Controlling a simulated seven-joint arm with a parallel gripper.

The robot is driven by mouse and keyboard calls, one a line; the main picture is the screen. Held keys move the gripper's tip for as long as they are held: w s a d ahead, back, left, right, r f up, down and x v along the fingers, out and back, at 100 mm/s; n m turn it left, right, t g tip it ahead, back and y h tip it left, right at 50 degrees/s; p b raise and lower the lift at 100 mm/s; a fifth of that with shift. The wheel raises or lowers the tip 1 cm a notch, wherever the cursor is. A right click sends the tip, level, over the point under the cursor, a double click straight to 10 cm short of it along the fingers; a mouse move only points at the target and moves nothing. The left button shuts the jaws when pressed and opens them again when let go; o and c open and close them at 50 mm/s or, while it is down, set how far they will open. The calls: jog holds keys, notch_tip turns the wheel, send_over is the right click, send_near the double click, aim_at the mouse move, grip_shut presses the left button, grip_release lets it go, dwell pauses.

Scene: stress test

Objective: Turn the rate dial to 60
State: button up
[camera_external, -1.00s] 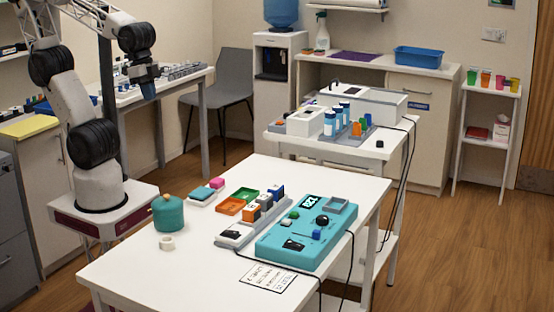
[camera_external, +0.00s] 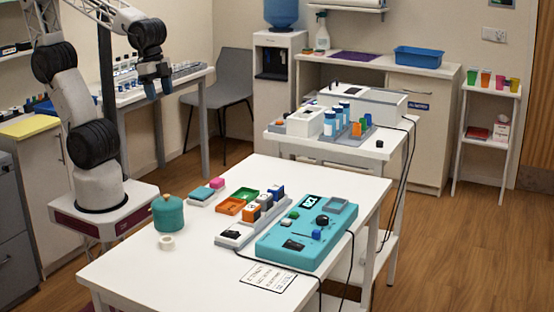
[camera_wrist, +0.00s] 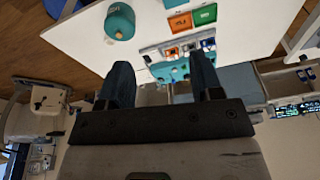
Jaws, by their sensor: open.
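A teal device box (camera_external: 300,240) lies on the front white table, with a small display (camera_external: 311,200) at its back left. A round black dial (camera_external: 323,220) sits on its top, with a green button, a blue button and a dark panel nearby. I cannot read the display's digits surely, nor any dial marks. My gripper (camera_external: 158,87) is open and empty, high up and well to the left of the device, over the back table side. In the wrist view my gripper (camera_wrist: 160,85) shows two dark blue fingers spread apart, with part of the teal device (camera_wrist: 172,71) between them, far off.
A teal jar (camera_external: 168,214) and a white ring (camera_external: 167,242) stand at the table's left. A grey rack (camera_external: 236,236) with small coloured blocks and trays (camera_external: 229,207) lie beside the device. A paper card (camera_external: 268,278) lies in front. Black cables run off the right side.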

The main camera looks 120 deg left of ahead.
jog(key=w+m, duration=0.5)
jog(key=w, duration=1)
jog(key=m+g, duration=0.2)
jog(key=m, duration=1.2)
send_over(322, 217)
jog(key=s, duration=0.1)
notch_tip(322, 217, down, 19)
jog(key=shift+s+a, duration=0.15)
jog(key=shift+w+f+m, duration=0.4)
jog(key=shift+w+f, duration=0.05)
jog(key=shift+f, duration=0.05)
jog(key=shift+f, duration=0.1)
jog(key=shift+w+f, duration=0.2)
jog(key=shift+f, duration=3.6)
jog(key=c, duration=0.9)
